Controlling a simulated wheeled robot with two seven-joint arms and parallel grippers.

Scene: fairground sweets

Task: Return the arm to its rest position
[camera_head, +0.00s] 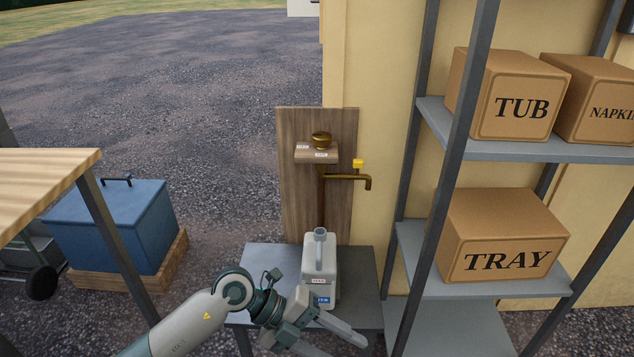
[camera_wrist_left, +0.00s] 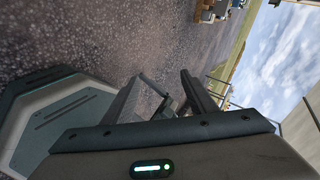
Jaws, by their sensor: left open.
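My left arm comes in from the lower left in the head view. Its gripper (camera_head: 337,343) is low at the bottom edge, its fingers apart with nothing seen between them. In the left wrist view the gripper (camera_wrist_left: 168,92) also shows two separated dark fingers over distant gravel. A pale grey jug (camera_head: 320,262) with a blue label stands upright on a grey stand (camera_head: 262,262), just behind the gripper. I cannot tell whether the gripper touches it. My right gripper is not in view.
A shelf rack (camera_head: 470,282) with cartons stands right. A wooden table (camera_head: 45,180) and blue box (camera_head: 115,225) are left. Gravel lies open behind.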

